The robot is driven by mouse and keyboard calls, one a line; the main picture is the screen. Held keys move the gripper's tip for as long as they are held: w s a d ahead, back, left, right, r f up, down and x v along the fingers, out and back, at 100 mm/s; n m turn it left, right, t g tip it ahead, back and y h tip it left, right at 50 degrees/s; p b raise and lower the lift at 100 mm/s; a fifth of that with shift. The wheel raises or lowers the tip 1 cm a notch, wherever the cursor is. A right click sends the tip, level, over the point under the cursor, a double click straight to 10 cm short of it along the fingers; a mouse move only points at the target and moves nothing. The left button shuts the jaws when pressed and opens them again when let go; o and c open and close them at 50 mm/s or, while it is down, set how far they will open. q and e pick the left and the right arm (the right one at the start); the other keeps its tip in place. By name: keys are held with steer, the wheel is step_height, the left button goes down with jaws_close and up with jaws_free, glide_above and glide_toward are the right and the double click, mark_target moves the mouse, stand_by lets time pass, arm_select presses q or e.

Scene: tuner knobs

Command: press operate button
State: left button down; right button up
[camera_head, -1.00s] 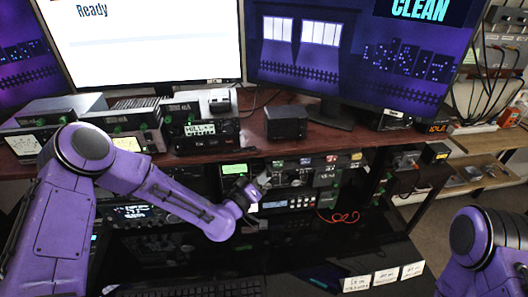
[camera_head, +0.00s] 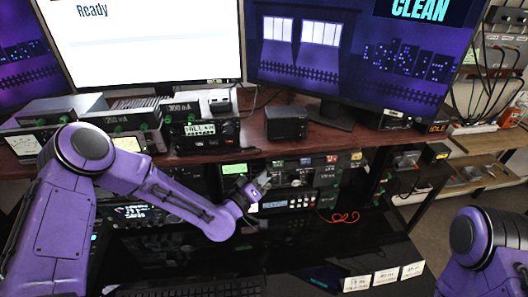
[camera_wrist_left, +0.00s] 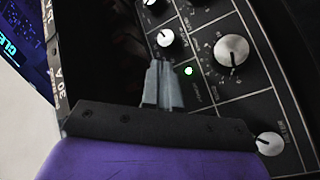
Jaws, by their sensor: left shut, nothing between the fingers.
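My left gripper (camera_head: 263,181) is shut and empty, in front of the equipment panel under the desk shelf. In the left wrist view its closed fingertips (camera_wrist_left: 162,72) are over the dark tuner panel (camera_wrist_left: 262,100). A small lit green dot (camera_wrist_left: 188,71) is just right of the fingertips. The panel carries a large silver knob (camera_wrist_left: 231,51), a smaller knob (camera_wrist_left: 165,38) above the fingertips and another knob (camera_wrist_left: 270,143) at lower right. Small print beside the green dot is too blurred to read, so I cannot tell which part is the operate button, nor whether the fingertips touch the panel.
Radio boxes and a small black box (camera_head: 286,122) sit there too. A red cable (camera_head: 343,217) lies right of the gripper. The glossy black desk (camera_head: 290,240) is largely clear.

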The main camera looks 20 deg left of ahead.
stand_by(0.4)
arm_select(q)
steer(key=shift+w+a, duration=0.2)
steer(key=shift+w, duration=0.2)
steer(key=shift+w+b, duration=0.1)
steer(key=shift+b, duration=0.2)
steer(key=shift+s+d, duration=0.2)
steer(key=shift+s, duration=0.3)
steer(key=s+d, duration=0.2)
steer(key=s, duration=0.3)
steer(key=shift+s+d+b, duration=0.15)
steer(key=shift+s+b, duration=0.15)
steer(key=shift+b, duration=0.15)
